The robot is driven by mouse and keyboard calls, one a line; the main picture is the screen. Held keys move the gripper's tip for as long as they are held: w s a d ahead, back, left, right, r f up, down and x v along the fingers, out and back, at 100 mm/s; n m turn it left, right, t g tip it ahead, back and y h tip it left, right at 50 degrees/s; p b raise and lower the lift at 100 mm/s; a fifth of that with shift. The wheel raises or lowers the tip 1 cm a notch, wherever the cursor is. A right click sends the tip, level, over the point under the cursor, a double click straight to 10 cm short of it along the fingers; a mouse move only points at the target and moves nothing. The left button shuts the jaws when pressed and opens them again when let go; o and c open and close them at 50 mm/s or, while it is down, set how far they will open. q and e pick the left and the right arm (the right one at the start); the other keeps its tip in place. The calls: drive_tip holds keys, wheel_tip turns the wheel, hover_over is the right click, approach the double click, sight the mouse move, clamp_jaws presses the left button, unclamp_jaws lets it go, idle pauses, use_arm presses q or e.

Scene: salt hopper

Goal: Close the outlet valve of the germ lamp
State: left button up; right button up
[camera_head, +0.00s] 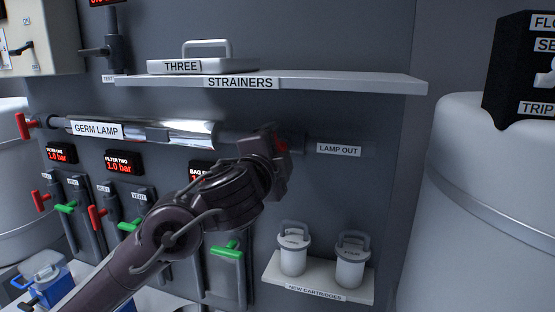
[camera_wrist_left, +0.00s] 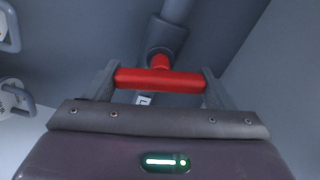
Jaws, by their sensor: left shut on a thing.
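The germ lamp (camera_head: 185,133) is a shiny horizontal tube on the grey panel, with a label "GERM LAMP" at its left part. Its outlet pipe runs right towards the "LAMP OUT" label (camera_head: 339,150). The red outlet valve handle (camera_wrist_left: 160,79) is a crossbar on a short red stem in the left wrist view, under a grey pipe fitting. My left gripper (camera_head: 277,146) is at this valve, its two fingers at the ends of the red bar, shut on it. In the head view the gripper hides most of the handle. My right gripper is out of view.
The strainers shelf (camera_head: 300,83) juts out just above my left gripper. Two white cartridges stand on a small shelf (camera_head: 315,290) below right. Another red handle (camera_head: 25,126) is at the lamp's left end. Several red and green valve handles are lower left. A large white tank (camera_head: 485,220) stands right.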

use_arm(q)
drive_tip(key=shift+f+m+b, duration=0.15)
drive_tip(key=shift+m+b, duration=0.3)
drive_tip(key=shift+m, duration=0.75)
drive_tip(key=o, duration=1)
drive_tip(key=v, duration=0.7)
drive_tip(key=shift+s, duration=0.4)
